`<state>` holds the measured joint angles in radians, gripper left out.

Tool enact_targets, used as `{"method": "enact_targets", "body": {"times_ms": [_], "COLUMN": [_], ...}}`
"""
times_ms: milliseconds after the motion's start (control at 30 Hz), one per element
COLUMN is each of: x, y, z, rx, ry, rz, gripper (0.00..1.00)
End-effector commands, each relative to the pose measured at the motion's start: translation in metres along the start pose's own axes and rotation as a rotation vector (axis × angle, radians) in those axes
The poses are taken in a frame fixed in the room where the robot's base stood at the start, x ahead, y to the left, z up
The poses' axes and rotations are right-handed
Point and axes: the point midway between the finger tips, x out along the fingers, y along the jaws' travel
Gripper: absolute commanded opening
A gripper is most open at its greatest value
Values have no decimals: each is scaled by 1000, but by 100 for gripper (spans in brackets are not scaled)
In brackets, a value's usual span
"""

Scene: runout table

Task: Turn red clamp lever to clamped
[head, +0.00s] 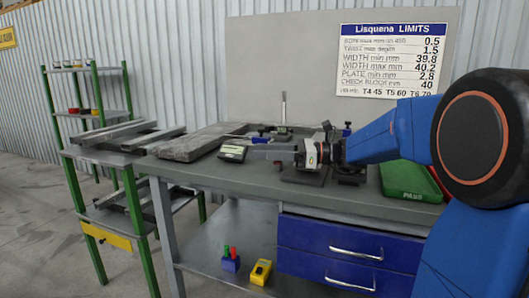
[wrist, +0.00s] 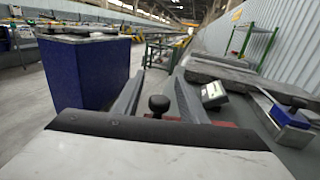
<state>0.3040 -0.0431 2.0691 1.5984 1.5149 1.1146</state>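A black ball knob (wrist: 158,104) stands upright in the wrist view, beyond the dark front edge of my gripper's body. A strip of red (wrist: 195,121) shows low behind it, likely part of the red clamp lever; most of it is hidden. My gripper (wrist: 157,92) has its two grey fingers wide apart, one on each side of the knob, with gaps visible. In the head view my gripper (head: 270,148) reaches left over the bench near a dark fixture (head: 303,175). The lever's angle cannot be told.
A display gauge (head: 232,152) and grey slabs (head: 190,143) lie on the bench (head: 225,172) to the left. A green tray (head: 408,181) lies at the bench's right.

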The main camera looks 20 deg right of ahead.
Motion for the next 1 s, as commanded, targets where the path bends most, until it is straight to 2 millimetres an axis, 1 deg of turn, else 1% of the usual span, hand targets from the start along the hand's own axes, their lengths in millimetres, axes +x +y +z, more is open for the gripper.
{"method": "enact_targets", "body": {"times_ms": [133, 233, 600, 800, 1000], "x": [-8, -20, -76, -103, -117], "y": [-1, -1, -1, -1, -1], "z": [0, 0, 0, -1, 0], "rx": [0, 0, 1, 1, 0], "ry": [0, 0, 0, 0, 0], "rz": [-3, -3, -4, -3, -2], "gripper": [39, 39, 39, 39, 39]}}
